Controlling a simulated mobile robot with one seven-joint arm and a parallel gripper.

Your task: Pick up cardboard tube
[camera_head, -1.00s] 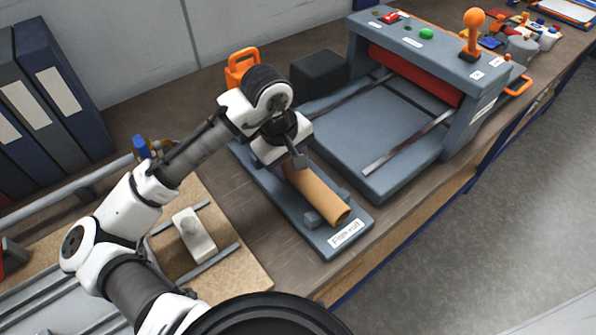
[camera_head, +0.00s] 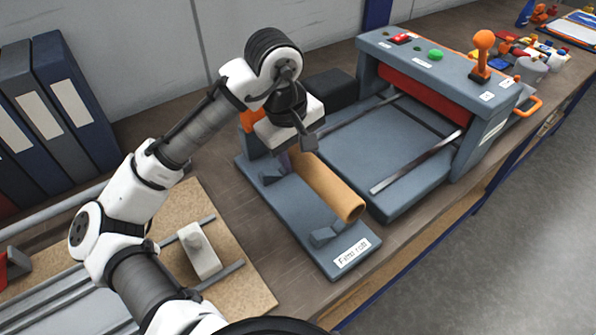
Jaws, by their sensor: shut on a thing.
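The cardboard tube (camera_head: 333,188) is a brown hollow roll with its open end toward the front right. My gripper (camera_head: 297,146) is shut on the tube near its far end, which the gripper partly hides. The tube is raised above the grey labelled base (camera_head: 303,232), clear of the cradle block (camera_head: 325,235) at the front. A second cradle block (camera_head: 272,174) shows near the back of the base.
A grey press-like machine (camera_head: 405,150) with a red roller and an orange-knobbed lever (camera_head: 482,50) stands just right of the tube. A dark box (camera_head: 328,88) and an orange object (camera_head: 250,121) are behind my gripper. Binders (camera_head: 60,100) stand at left.

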